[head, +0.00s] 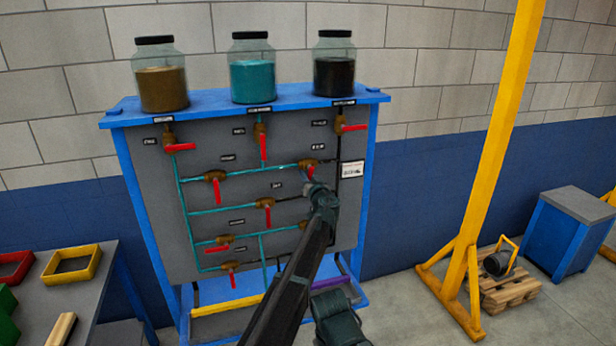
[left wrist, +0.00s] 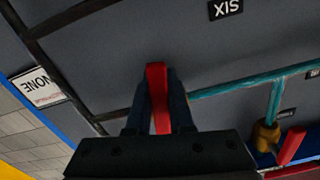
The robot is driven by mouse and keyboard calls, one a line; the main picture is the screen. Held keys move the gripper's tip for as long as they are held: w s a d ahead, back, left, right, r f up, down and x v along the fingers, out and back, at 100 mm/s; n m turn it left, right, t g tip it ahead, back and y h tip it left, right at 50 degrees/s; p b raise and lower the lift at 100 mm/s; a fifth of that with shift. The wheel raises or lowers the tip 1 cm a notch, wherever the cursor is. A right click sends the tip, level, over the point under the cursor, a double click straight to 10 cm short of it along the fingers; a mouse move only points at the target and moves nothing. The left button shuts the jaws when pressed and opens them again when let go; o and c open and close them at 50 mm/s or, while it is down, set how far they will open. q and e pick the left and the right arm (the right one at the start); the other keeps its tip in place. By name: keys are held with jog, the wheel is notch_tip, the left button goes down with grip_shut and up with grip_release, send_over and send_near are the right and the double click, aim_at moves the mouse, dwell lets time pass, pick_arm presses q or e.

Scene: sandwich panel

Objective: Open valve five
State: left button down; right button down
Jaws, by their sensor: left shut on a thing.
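A grey valve panel (head: 150,215) in a blue frame stands against the wall, with teal and black pipes and several brass valves with red handles. My left gripper (head: 316,188) is at the brass valve (head: 306,167) on the right of the second row. In the left wrist view the gripper (left wrist: 158,110) is shut on this valve's red handle (left wrist: 157,90), which lies between its fingers. Its number cannot be read in the head view. A label reading SIX (left wrist: 226,9) shows upside down in the left wrist view.
Jars with brown (head: 162,85), teal (head: 253,80) and black (head: 334,78) contents stand on the panel top. A neighbouring red handle (left wrist: 291,146) is near the gripper. A yellow post (head: 495,150) stands to the right; a table (head: 100,290) is at the left.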

dwell(0.3)
pick_arm(q)
jog(key=c, duration=0.8)
grip_release()
jog(key=shift+s, duration=0.15)
